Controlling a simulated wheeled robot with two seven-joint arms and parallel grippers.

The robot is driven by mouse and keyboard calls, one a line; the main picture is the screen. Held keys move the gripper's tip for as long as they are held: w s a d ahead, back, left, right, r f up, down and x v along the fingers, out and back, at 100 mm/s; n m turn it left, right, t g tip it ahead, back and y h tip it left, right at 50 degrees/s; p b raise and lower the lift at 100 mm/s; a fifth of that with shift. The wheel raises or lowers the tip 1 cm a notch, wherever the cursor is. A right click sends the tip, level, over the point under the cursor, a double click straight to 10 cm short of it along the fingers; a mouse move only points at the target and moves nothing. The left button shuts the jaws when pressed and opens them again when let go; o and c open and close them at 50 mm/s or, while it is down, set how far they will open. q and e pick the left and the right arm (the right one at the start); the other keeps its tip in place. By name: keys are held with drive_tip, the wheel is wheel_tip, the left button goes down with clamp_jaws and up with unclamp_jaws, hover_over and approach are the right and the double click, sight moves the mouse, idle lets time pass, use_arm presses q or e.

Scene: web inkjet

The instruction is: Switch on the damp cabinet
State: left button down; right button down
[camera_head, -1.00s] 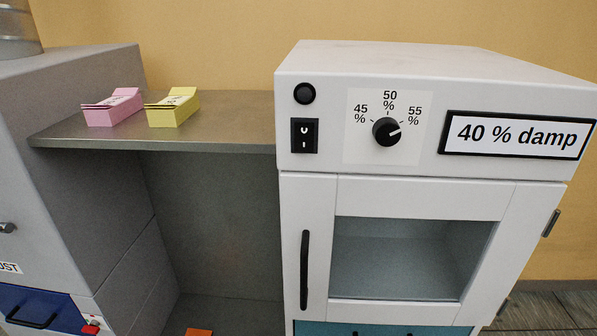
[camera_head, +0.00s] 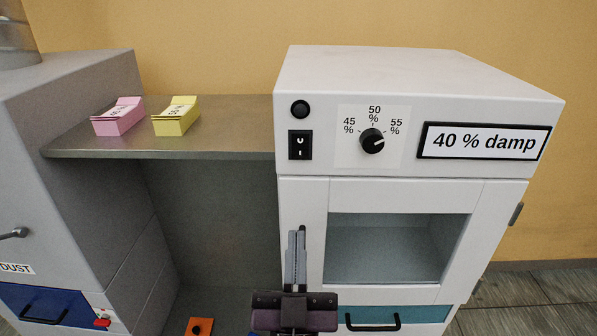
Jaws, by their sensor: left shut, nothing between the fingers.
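The white damp cabinet (camera_head: 420,80) stands right of centre, with its glazed door (camera_head: 400,196) shut. On its front panel are a black rocker switch (camera_head: 300,145), a round black button or lamp (camera_head: 299,109) that looks dark, and a black dial (camera_head: 372,141) marked 45, 50 and 55 %. The dial's pointer lies toward the right, near 55. A label (camera_head: 485,142) reads "40 % damp". My left gripper (camera_head: 298,236) is shut and empty, pointing up in front of the cabinet door's left side, below the rocker switch and apart from it. My right gripper is not in view.
A grey shelf (camera_head: 230,142) left of the cabinet bears a pink box (camera_head: 118,120) and a yellow box (camera_head: 176,118). A grey unit (camera_head: 60,130) with a blue drawer (camera_head: 40,303) stands at left. An orange plate with a black knob (camera_head: 200,327) is low down. A teal drawer (camera_head: 420,315) is under the door.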

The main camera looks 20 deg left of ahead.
sight(300, 156)
use_arm(q)
drive_tip(key=shift+w, duration=0.1)
drive_tip(key=p+x, duration=0.1)
drive_tip(key=x, duration=0.3)
drive_tip(key=w+f+p+x, duration=0.1)
drive_tip(key=p+x, duration=0.1)
drive_tip(key=x, duration=0.2)
drive_tip(key=f+p+x, duration=0.1)
drive_tip(key=p+x, duration=0.1)
drive_tip(key=x, duration=0.2)
drive_tip(key=shift+w+a, duration=0.3)
drive_tip(key=shift+w, duration=0.3)
drive_tip(key=f+b, duration=0.1)
drive_tip(key=b, duration=0.1)
drive_tip(key=shift+w+a+t+b, duration=0.1)
drive_tip(key=shift+w+t+b, duration=0.2)
drive_tip(key=shift+t+b, duration=0.1)
drive_tip(key=shift+w+r, duration=0.1)
drive_tip(key=shift+r, duration=0.25)
drive_tip(key=shift+f, duration=0.15)
